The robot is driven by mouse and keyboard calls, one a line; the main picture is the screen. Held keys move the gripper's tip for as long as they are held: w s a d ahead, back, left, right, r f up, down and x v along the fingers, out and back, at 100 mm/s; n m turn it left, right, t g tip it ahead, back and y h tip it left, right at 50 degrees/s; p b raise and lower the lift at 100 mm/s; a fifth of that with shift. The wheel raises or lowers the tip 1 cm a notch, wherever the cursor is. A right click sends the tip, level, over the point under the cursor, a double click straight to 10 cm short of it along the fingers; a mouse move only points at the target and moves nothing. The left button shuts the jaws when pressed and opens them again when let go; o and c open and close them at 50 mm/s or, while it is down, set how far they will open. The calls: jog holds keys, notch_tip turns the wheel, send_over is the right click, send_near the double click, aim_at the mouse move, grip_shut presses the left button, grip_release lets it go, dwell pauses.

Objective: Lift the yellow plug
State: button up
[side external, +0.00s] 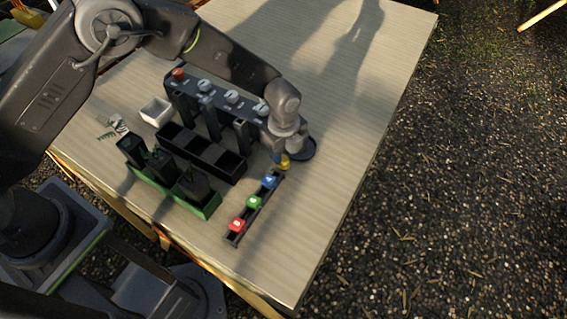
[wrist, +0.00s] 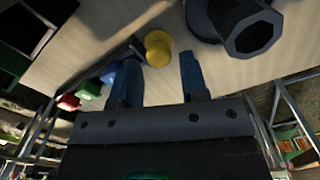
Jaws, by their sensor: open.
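The yellow plug (side external: 285,161) is at the upper end of the row of coloured plugs, partly hidden under my gripper in the side view. In the wrist view the yellow plug (wrist: 158,47) shows as a round cap just beyond my gripper (wrist: 159,76), in line with the gap between its two fingers. The fingers are apart with nothing between them. I cannot tell whether the plug is seated in the dark rail (side external: 246,213) or stands beside its end. Blue (side external: 270,181), green (side external: 253,202) and red (side external: 237,225) plugs sit along the rail.
A black round part with a hexagonal opening (wrist: 252,34) is close right of the plug. A black divided bin (side external: 202,151), a green-based rack (side external: 205,210), a white box (side external: 156,111) and a tall dark stand (side external: 182,104) lie left. The table's right side is clear.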

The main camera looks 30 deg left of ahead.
aim_at(284, 158)
notch_tip(284, 158, down, 5)
jog(key=shift+s, duration=0.1)
jog(key=shift+c, duration=0.3)
